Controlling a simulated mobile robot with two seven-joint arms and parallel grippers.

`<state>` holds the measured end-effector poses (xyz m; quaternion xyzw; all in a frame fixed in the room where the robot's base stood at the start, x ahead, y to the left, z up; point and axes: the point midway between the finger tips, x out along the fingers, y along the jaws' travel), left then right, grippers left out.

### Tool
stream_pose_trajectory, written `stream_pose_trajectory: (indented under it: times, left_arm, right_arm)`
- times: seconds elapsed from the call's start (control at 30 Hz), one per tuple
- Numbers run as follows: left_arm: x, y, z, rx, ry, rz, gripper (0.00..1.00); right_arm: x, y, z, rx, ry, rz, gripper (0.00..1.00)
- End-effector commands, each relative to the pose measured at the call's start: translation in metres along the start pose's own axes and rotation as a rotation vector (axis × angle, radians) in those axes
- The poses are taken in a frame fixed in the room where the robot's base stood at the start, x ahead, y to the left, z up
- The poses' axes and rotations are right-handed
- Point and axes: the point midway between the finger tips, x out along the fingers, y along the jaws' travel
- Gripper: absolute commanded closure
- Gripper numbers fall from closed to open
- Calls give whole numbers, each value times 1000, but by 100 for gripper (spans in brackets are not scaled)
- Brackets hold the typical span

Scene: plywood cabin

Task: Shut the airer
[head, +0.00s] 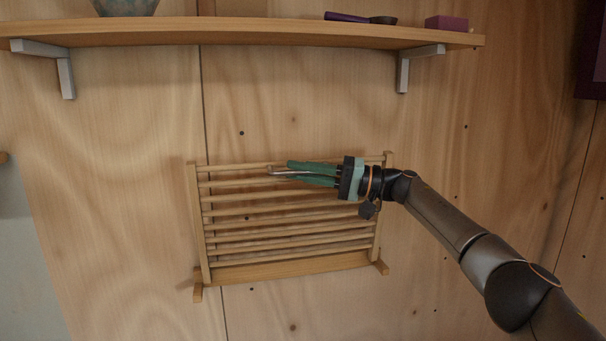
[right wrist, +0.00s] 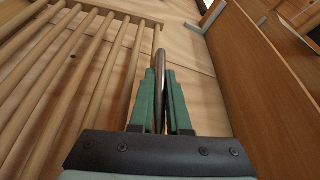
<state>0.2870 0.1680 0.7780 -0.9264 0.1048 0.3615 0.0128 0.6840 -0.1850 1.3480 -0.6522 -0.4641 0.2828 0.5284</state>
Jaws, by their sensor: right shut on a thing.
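The airer (head: 197,225) is a pale wooden frame with several horizontal rods, against the plywood wall in the head view. Its rods also fill the left of the right wrist view (right wrist: 98,75). I cannot tell exactly how far its frame leans out from the wall. My right gripper (head: 290,171), with green fingers, is in front of the airer's upper rods. It is shut on a slim, dark metallic bar (right wrist: 160,65), whose bent end shows past the fingertips in the head view. How the bar joins the airer is hidden. My left gripper is not in view.
A wooden shelf (head: 250,33) on grey brackets runs above the airer. It bears a bowl (head: 125,6), a dark purple-handled utensil (head: 360,18) and a purple block (head: 446,23). The wall below and left of the airer is clear.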

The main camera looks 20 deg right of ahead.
Motion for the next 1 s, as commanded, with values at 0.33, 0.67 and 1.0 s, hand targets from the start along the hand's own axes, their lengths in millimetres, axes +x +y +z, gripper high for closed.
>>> stream_pose_trajectory:
  times: [0.33,0.67,1.0]
  left_arm:
    - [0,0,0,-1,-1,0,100]
    - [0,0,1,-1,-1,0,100]
    - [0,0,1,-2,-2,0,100]
  right_arm:
    - [0,0,-2,4,6,-2,84]
    - [0,0,-1,2,3,0,55]
    - [-15,2,-1,1,5,4,55]
